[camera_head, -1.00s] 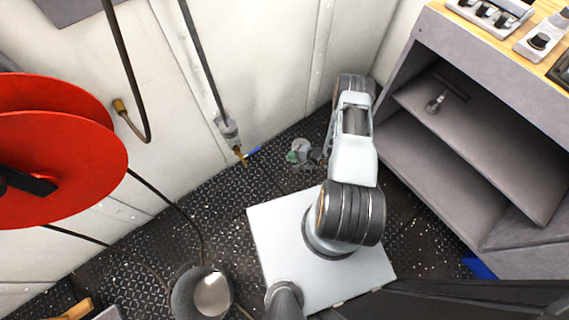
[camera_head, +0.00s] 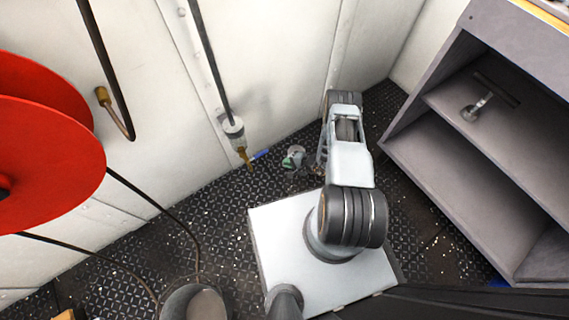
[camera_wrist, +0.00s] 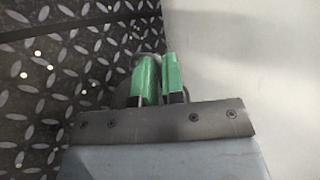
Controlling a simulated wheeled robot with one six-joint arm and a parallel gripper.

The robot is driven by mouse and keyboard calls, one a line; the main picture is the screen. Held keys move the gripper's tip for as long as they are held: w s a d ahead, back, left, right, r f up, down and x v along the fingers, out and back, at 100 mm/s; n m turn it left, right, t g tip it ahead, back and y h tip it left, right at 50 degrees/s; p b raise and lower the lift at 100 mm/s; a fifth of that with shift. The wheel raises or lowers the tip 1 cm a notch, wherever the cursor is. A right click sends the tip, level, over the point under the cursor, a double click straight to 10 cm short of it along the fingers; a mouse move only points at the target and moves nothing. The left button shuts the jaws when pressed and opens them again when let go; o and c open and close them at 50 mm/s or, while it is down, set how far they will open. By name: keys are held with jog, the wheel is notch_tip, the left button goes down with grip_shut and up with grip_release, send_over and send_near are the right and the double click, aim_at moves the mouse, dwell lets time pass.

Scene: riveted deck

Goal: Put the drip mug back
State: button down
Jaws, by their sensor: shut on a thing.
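My gripper (camera_wrist: 159,80) has green finger pads and is shut on a small grey thing that looks like the drip mug. In the wrist view its dark rounded edge (camera_wrist: 134,88) shows behind and beside the pads. In the head view the pale grey mug (camera_head: 298,150) is low by the wall, at the far end of my arm, with green at its left side.
A blue stick-like thing (camera_head: 260,154) lies between nozzle and mug. A grey shelf unit (camera_head: 439,128) stands on the right with a small tool (camera_head: 478,107) inside. A red reel (camera_head: 45,140) is at left, a grey bucket (camera_head: 172,303) in front. Patterned floor (camera_head: 150,255) is open left of my base.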

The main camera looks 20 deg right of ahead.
jog(key=f+b, duration=0.1)
jog(key=w+f+b, duration=0.1)
jog(key=f, duration=0.1)
jog(key=f+b, duration=0.2)
jog(key=shift+w+a+f, duration=0.1)
jog(key=shift+w+a, duration=0.05)
jog(key=shift+w, duration=0.15)
jog(key=c, duration=1.2)
grip_release()
